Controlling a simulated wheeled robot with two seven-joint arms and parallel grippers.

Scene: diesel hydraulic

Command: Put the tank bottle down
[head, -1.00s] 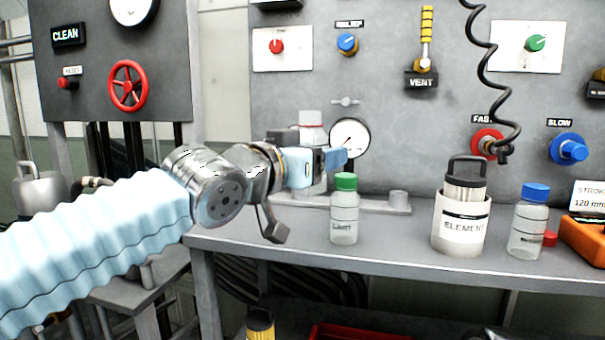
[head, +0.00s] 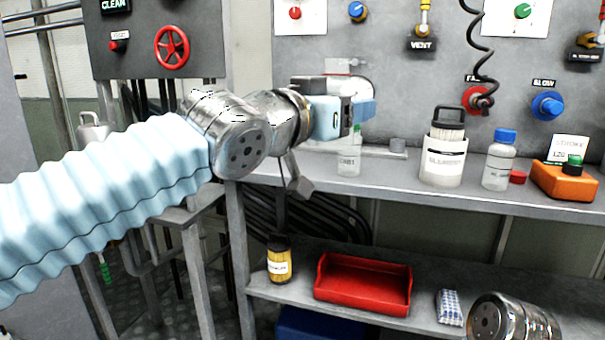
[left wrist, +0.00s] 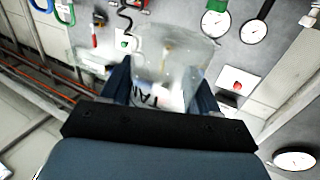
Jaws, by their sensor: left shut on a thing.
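The tank bottle (left wrist: 168,62) is a clear bottle held between the two fingers of my left gripper (left wrist: 165,85) in the left wrist view. Part of its label, with letters like "TA", shows there. In the head view my left gripper (head: 345,115) is above the back left part of the grey bench (head: 385,180), and the held bottle is mostly hidden or too faint to make out. Whether the bottle touches the bench cannot be told. My right gripper is out of view.
Another clear bottle with a green cap (head: 349,163) stands just below my left gripper. The white "ELEMENT" canister (head: 441,168), a blue-capped bottle (head: 498,168) and an orange box (head: 563,182) stand to the right. A red tray (head: 362,284) is on the lower shelf.

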